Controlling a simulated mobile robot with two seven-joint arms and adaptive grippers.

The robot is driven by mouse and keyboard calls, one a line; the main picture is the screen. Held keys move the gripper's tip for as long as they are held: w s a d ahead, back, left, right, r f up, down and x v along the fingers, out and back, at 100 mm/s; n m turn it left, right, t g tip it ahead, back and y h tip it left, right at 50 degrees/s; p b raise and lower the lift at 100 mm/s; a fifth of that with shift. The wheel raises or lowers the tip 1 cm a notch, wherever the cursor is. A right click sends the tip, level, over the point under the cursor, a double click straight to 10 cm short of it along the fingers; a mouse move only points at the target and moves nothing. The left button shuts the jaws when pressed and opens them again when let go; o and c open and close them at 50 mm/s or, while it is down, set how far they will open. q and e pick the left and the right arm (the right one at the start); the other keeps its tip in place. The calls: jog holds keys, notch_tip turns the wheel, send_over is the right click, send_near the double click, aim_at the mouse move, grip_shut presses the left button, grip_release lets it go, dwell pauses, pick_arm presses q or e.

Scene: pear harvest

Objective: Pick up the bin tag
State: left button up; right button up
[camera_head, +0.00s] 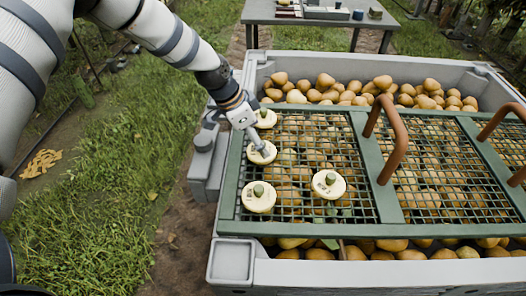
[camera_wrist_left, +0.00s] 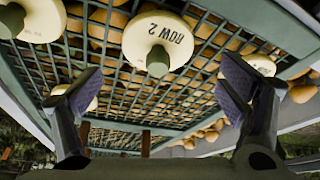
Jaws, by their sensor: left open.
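Several round cream bin tags with greenish knobs lie on the green-framed mesh lid of the pear bin. In the head view one tag (camera_head: 258,203) is at the front left, another (camera_head: 328,190) is right of it, and one (camera_head: 266,118) is at the back. A further tag (camera_head: 268,157) is partly hidden by my left gripper (camera_head: 259,147). In the left wrist view my gripper (camera_wrist_left: 163,88) is open and empty, with a tag marked "ROW 2" (camera_wrist_left: 168,30) showing beyond the gap between its fingers. Another tag (camera_wrist_left: 40,18) is at upper left. My right gripper is out of sight.
The mesh lid (camera_head: 228,200) has brown arched handles (camera_head: 397,150) to the right of the tags. Pears (camera_head: 325,83) fill the grey bin (camera_head: 350,65) under it. A grey table (camera_head: 330,20) stands behind. Grass is at left.

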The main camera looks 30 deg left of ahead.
pick_arm(q)
jog(key=x, duration=0.3)
jog(key=shift+d+f, duration=0.1)
jog(key=shift+f, duration=0.15)
jog(key=shift+r, duration=0.1)
jog(key=c, duration=1.4)
jog(key=shift+s, duration=0.1)
jog(key=c, duration=0.4)
